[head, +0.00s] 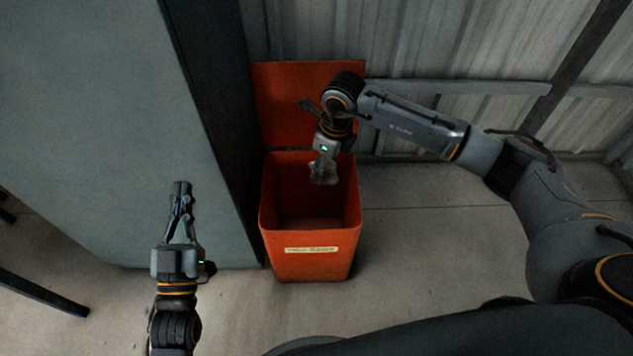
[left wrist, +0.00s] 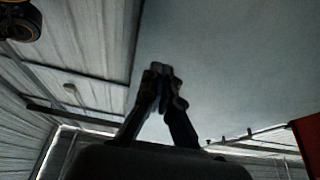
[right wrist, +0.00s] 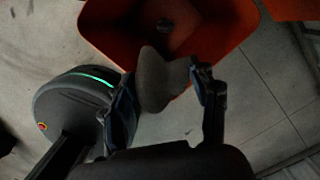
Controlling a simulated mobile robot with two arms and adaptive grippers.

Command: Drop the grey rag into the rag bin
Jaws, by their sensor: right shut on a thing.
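The grey rag (head: 323,172) hangs from my right gripper (head: 324,158), which is shut on it over the open mouth of the rag bin. The rag also shows between the fingers in the right wrist view (right wrist: 160,78), with the bin (right wrist: 100,30) behind it. The rag bin (head: 308,264) is orange-red with a pale label on its front, and its lid (head: 285,95) stands open at the back. My left gripper (head: 181,188) is shut and empty, left of the bin in front of the grey panel. Its fingertips also meet in the left wrist view (left wrist: 162,72).
A large grey-green panel (head: 95,110) with a dark side stands left of the bin. A corrugated metal wall (head: 440,45) with rails is behind the bin. The concrete floor (head: 430,225) right of the bin is clear. A small dark spot shows inside the bin.

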